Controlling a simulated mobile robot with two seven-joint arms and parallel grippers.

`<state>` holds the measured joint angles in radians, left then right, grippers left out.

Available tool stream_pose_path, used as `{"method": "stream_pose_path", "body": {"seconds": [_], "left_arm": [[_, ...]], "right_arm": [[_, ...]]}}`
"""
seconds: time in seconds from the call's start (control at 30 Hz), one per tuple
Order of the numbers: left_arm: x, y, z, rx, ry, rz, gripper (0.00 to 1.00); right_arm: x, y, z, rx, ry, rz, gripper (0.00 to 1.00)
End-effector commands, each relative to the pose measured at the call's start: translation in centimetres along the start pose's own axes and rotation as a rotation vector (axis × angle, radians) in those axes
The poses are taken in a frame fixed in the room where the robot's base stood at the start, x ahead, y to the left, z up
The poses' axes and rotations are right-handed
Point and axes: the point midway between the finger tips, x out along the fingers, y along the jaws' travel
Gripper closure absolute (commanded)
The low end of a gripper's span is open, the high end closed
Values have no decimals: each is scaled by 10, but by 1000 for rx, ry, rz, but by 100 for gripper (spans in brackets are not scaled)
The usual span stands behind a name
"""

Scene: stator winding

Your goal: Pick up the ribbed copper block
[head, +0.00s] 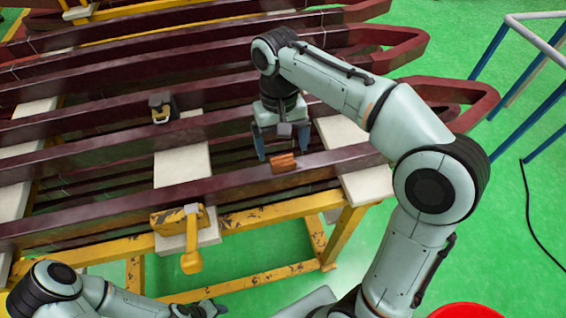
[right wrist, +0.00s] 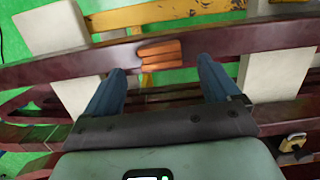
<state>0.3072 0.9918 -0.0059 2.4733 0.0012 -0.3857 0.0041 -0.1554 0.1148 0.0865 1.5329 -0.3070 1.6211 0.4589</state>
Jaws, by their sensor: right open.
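The ribbed copper block (head: 284,162) rests on the front dark red bar, right of the middle. It also shows in the right wrist view (right wrist: 161,54), just beyond the fingertips and between their lines. My right gripper (head: 283,155) is open and points down at the bar, right behind and above the block. In the right wrist view its two blue fingers (right wrist: 162,72) are spread apart with nothing between them.
Several long dark red bars (head: 100,202) lie across white pads (head: 182,165) on a yellow frame (head: 290,277). A yellow clamp with a handle (head: 191,262) sits on the front bar. A blue-legged rail (head: 499,67) stands at right.

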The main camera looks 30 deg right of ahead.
Motion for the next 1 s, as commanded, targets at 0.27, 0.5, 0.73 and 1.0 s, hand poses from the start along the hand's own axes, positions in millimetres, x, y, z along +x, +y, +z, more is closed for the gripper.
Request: {"method": "stream_pose_path", "body": {"seconds": [0.27, 0.5, 0.73, 1.0], "left_arm": [[11, -7, 9, -4, -11, -4, 57], [11, -7, 8, -4, -11, -4, 57], [10, -7, 8, -4, -10, -4, 57], [10, -6, 8, -4, -10, -4, 57]], "right_arm": [[41, 0, 1, 1, -4, 2, 11], [42, 0, 0, 1, 0, 0, 11], [42, 0, 0, 1, -1, 0, 72], [41, -1, 0, 0, 0, 0, 83]]}}
